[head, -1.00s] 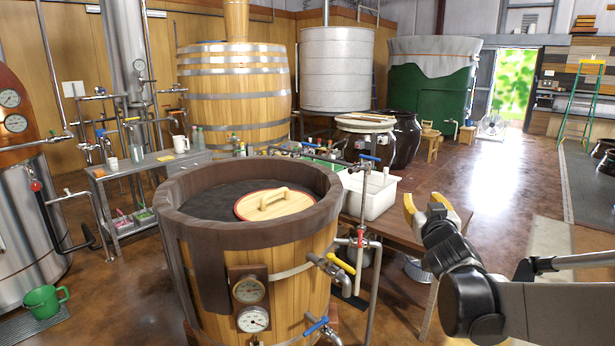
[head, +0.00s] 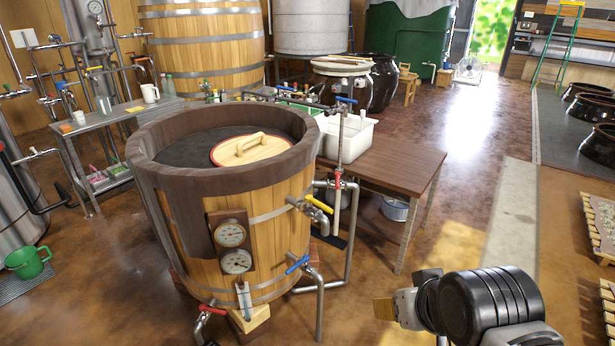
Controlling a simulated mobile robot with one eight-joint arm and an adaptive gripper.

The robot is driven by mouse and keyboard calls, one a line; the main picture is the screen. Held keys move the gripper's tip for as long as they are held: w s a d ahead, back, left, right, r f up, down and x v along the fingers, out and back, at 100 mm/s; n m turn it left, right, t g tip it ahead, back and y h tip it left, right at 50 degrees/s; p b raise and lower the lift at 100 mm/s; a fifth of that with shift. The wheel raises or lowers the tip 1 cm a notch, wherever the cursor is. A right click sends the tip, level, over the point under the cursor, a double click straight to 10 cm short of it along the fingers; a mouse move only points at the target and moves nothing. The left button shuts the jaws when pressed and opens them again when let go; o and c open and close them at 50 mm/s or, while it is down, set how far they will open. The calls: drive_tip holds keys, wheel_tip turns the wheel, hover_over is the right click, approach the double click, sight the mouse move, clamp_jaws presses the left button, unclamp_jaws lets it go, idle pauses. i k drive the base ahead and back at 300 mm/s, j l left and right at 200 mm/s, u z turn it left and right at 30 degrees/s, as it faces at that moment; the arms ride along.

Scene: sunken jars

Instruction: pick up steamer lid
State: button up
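The steamer lid (head: 252,150) is a round light-wood disc with a reddish rim and a raised wooden bar handle (head: 251,142). It lies on the dark surface inside the wooden vat (head: 165,175), against the right part of the rim. The near rim hides a little of its lower edge. My gripper (head: 384,309) is at the lower right, low over the floor, in front of the brown table and well apart from the lid. A yellowish finger shows, but I cannot tell how far the fingers are spread. I see nothing held in it.
Pipes and valves with a yellow handle (head: 319,204) and a blue handle (head: 298,265) stick out from the vat's right side. A brown table (head: 392,168) with a white tub (head: 352,136) stands behind it. Floor is open on the right, before dark jars (head: 598,146).

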sight(229, 152)
drive_tip(key=i+l+u, duration=0.2)
drive_tip(key=i+l, duration=0.15)
drive_tip(key=i+l+u, duration=0.2)
drive_tip(key=i+l, duration=0.15)
drive_tip(key=l, duration=0.2)
drive_tip(key=i+l+u, duration=0.2)
drive_tip(key=l, duration=0.3)
drive_tip(key=i+l+u, duration=0.2)
drive_tip(key=i+l, duration=0.15)
drive_tip(key=l, duration=0.25)
drive_tip(key=i+l+u, duration=0.25)
drive_tip(key=l, duration=0.3)
drive_tip(key=i+l+u, duration=0.2)
drive_tip(key=l, duration=0.45)
drive_tip(key=l+u, duration=0.2)
drive_tip(key=l, duration=0.45)
drive_tip(key=i+l+u, duration=0.2)
drive_tip(key=l, duration=0.45)
drive_tip(key=i+j, duration=0.75)
drive_tip(key=j, duration=0.2)
